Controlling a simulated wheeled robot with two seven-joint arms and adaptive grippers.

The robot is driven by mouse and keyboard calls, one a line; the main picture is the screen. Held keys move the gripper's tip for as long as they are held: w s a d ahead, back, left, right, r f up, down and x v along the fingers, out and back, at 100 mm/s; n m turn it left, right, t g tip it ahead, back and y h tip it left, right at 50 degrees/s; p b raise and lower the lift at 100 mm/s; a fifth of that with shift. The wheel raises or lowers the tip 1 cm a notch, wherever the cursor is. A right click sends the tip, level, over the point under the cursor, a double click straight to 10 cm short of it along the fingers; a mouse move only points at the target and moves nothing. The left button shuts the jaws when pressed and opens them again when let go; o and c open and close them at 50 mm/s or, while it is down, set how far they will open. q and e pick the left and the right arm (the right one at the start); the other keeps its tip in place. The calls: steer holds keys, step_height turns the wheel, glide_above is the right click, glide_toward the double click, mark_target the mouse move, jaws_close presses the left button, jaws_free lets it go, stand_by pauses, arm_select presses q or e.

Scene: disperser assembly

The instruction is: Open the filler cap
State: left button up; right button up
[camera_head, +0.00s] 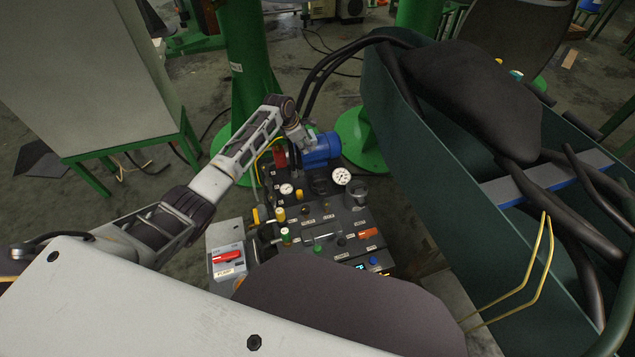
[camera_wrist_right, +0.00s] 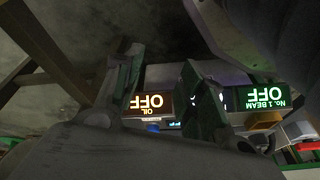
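The machine's dark control panel (camera_head: 325,215) stands in the middle of the head view. A dark round cap-like fitting (camera_head: 356,190) sits upright on it below the right gauge; I cannot tell for sure that it is the filler cap. My left gripper (camera_head: 303,137) is over the far end of the panel, beside the blue motor (camera_head: 322,150) and apart from this fitting. Its fingers are too small and hidden to judge. My right gripper (camera_wrist_right: 160,60) shows only in the right wrist view, its two fingers apart with nothing seen between them.
Two white gauges (camera_head: 341,177) and a red-handled switch box (camera_head: 227,259) are on the machine. A green-walled trough (camera_head: 420,130) with dark hoses stands at right. Lit OFF signs (camera_wrist_right: 152,103) show behind the right fingers. A grey cabinet (camera_head: 85,65) stands at left.

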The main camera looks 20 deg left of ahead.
arm_select(q)
step_height(320, 180, down, 14)
steer(key=b, duration=1.3)
arm_select(e)
steer(key=w+a+r+t+y, duration=0.1)
steer(key=w+a+r, duration=0.2)
steer(key=r, duration=0.8)
steer(key=shift+w, duration=0.15)
arm_select(q)
steer(key=shift+r, duration=0.1)
steer(key=shift+w, duration=0.1)
arm_select(e)
steer(key=shift+f, duration=0.1)
arm_select(q)
steer(key=b, duration=0.5)
glide_above(318, 180)
steer(key=s+a, duration=0.1)
steer(key=s, duration=0.1)
steer(key=shift+f, duration=3.7)
steer(key=shift+b+x, duration=1.75)
steer(key=shift+x, duration=0.9)
arm_select(e)
step_height(318, 180, down, 12)
steer(key=w+a+t+y, duration=0.1)
steer(key=a+t+y, duration=0.1)
steer(key=shift+a+f+m+t, duration=0.25)
steer(key=shift+a+m+t, duration=0.05)
steer(key=shift+a+t, duration=0.1)
